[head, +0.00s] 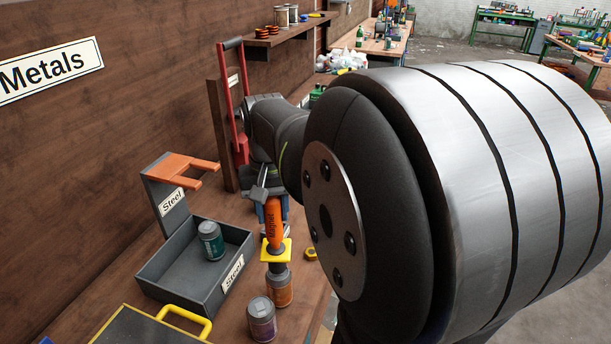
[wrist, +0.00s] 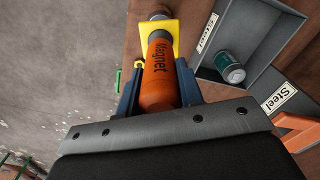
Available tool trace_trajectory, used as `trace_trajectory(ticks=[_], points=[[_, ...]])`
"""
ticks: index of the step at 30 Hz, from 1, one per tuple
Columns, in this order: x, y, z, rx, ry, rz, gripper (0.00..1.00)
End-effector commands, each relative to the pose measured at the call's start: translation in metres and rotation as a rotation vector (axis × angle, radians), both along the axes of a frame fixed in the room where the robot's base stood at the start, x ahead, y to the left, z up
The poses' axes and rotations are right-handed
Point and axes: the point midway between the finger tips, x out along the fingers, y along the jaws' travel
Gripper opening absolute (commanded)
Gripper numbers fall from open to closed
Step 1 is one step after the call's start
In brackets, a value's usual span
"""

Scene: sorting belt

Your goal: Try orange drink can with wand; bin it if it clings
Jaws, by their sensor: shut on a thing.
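My gripper (head: 271,207) is shut on the orange wand (head: 274,228), which is marked "Magnet" and hangs upright with a yellow guard plate (head: 277,250) near its lower end. In the wrist view the wand (wrist: 158,80) sits between my blue fingers. The orange drink can (head: 278,290) is directly below the guard plate, at the wand's lower end. I cannot tell whether the wand touches it or whether the can is off the bench. The grey bin (head: 160,288) labelled "Steel" stands to the left; a teal can (head: 211,240) is in it.
A purple can (head: 261,320) stands on the bench just in front of the orange one. An orange forked holder (head: 182,167) rises behind the Steel bin. A case with a yellow handle (head: 187,318) lies at the front. A small yellow ring (head: 311,254) lies right of the wand.

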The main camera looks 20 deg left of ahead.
Motion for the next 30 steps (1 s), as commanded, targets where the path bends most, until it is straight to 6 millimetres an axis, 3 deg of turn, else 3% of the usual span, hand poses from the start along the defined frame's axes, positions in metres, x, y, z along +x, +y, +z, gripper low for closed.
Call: trace_trajectory(ticks=[30], points=[[0.0003, 0.0001, -0.0086, 0.0, 0.0, 0.0, 0.07]])
